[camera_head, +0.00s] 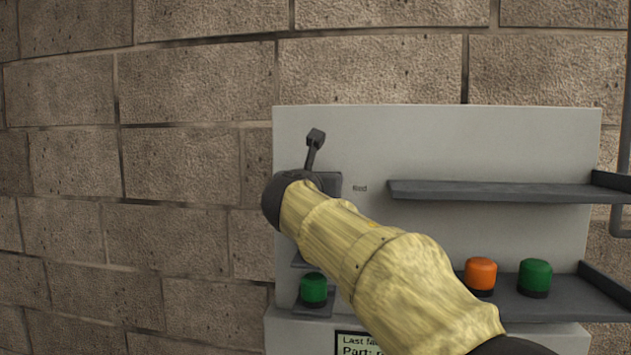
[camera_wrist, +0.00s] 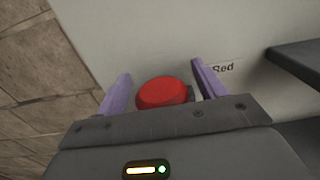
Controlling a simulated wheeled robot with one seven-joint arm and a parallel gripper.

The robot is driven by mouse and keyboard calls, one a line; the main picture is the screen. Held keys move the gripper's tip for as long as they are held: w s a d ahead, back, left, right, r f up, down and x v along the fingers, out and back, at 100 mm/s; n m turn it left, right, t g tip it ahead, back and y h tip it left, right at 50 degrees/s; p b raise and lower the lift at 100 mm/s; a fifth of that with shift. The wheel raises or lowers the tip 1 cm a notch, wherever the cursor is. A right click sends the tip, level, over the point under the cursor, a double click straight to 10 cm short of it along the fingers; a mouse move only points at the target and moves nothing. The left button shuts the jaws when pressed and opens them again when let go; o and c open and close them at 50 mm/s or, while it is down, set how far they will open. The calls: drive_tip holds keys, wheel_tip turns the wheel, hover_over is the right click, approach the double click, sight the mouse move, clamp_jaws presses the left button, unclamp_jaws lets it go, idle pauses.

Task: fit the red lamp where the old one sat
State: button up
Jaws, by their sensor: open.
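In the wrist view a red lamp (camera_wrist: 163,92) with a rounded cap stands between the two purple fingers of my gripper (camera_wrist: 160,70). The fingers are apart, one on each side, with a gap showing at the left; contact at the right is hard to tell. The lamp's lower part is hidden behind my gripper's body, and a bit of something dark shows at its right. The label "Red" (camera_wrist: 223,69) is on the panel just right of the fingers; it also shows in the head view (camera_head: 359,188). There my arm hides the red lamp and my fingers.
A green lamp (camera_head: 313,289) stands on a small ledge at lower left. An orange lamp (camera_head: 480,275) and another green lamp (camera_head: 535,277) stand on the lower right shelf (camera_head: 570,300). The upper shelf (camera_head: 490,192) looks bare. A sign (camera_head: 365,343) is partly covered by my arm.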

drive_tip(key=s+a+b, duration=0.2)
drive_tip(key=s+b, duration=0.2)
drive_tip(key=s, duration=0.7)
drive_tip(key=shift+s, duration=0.3)
drive_tip(key=shift+a, duration=0.1)
